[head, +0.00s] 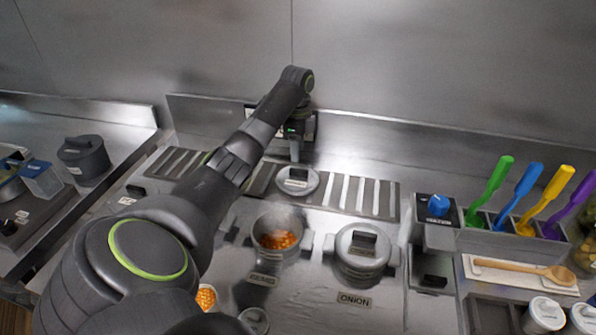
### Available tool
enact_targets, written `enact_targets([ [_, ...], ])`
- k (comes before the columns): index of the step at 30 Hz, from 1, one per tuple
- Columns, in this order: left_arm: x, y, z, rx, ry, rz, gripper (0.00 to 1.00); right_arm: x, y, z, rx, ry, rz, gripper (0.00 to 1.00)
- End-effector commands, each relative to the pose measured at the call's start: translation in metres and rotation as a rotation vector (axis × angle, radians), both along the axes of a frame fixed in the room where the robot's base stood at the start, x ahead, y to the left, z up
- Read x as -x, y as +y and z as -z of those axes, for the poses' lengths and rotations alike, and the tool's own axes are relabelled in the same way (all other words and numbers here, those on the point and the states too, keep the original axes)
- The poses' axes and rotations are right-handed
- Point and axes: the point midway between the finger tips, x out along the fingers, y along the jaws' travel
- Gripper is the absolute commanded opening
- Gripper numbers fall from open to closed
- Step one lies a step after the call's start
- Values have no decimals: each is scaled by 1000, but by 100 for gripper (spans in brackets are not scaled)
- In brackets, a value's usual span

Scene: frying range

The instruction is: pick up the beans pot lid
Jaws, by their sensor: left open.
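The beans pot lid (289,187) is a round grey lid with a dark block handle and a pale label. It lies flat on the slatted rack behind the pots. My left gripper (295,158) points down just above the lid's handle and is open; the gap between fingers and handle is hard to judge. The beans pot (262,256) stands uncovered in front of the lid, with orange beans inside and a BEANS label before it. My right gripper is not in view.
A lidded pot (357,268) stands right of the beans pot, behind an ONION label. The slatted rack (392,202) runs along the back wall. Coloured-handled utensils (488,190) and a wooden spoon (520,268) are at right. A dark lidded pot (90,165) is at left.

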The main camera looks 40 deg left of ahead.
Motion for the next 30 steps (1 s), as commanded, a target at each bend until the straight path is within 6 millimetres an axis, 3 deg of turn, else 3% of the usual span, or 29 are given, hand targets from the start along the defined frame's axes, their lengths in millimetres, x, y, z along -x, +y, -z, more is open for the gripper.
enact_targets([
  [8, 0, -1, 21, 2, 2, 0, 41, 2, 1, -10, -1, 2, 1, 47],
  [18, -2, -4, 65, 0, 2, 0, 41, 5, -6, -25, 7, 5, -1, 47],
  [26, -2, -3, 68, -1, 0, 0, 41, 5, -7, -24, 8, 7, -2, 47],
  [30, -2, -3, 68, -1, 0, 0, 23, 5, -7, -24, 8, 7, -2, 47],
])
